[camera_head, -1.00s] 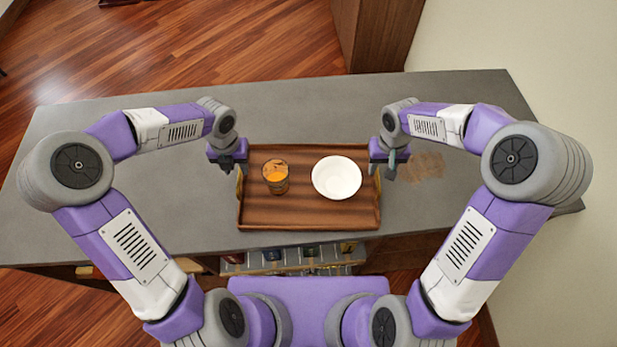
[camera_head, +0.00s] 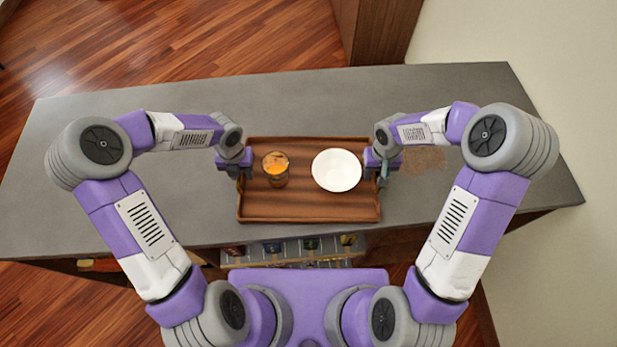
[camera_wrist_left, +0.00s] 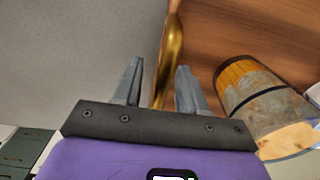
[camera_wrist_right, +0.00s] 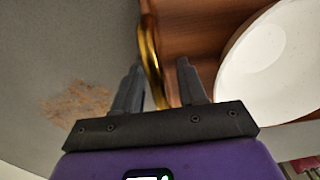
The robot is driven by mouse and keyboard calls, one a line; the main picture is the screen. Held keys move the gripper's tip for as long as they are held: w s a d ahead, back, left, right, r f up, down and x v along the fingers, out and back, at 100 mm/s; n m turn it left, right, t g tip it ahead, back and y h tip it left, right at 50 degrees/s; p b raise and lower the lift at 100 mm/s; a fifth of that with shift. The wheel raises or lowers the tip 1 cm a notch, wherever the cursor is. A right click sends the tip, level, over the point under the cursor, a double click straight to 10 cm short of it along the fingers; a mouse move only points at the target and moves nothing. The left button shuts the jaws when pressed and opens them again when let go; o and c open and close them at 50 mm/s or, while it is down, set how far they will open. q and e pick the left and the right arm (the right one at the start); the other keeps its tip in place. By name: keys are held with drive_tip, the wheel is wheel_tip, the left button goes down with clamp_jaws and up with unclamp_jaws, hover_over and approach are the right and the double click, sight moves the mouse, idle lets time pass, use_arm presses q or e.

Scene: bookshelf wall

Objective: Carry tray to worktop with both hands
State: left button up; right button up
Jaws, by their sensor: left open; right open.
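A brown wooden tray (camera_head: 308,208) lies on the grey worktop (camera_head: 260,98). A cup with orange contents (camera_head: 276,169) stands on its left half and a white bowl (camera_head: 336,170) on its right half. My left gripper (camera_wrist_left: 157,85) is open, its fingers on either side of the tray's left brass handle (camera_wrist_left: 172,55). My right gripper (camera_wrist_right: 158,85) is open, its fingers on either side of the right brass handle (camera_wrist_right: 149,50). I cannot tell whether any finger touches a handle.
A tan patch (camera_head: 424,160) marks the worktop right of the tray. The worktop is clear behind and left of the tray. A shelf with several small items (camera_head: 292,250) shows below the front edge. A wooden cabinet (camera_head: 378,30) stands beyond the worktop.

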use_arm(q)
drive_tip(key=shift+c, duration=0.4)
use_arm(e)
drive_tip(key=shift+c, duration=0.4)
use_arm(q)
clamp_jaws()
use_arm(e)
clamp_jaws()
use_arm(q)
drive_tip(key=shift+w, duration=0.1)
use_arm(e)
drive_tip(key=shift+w, duration=0.1)
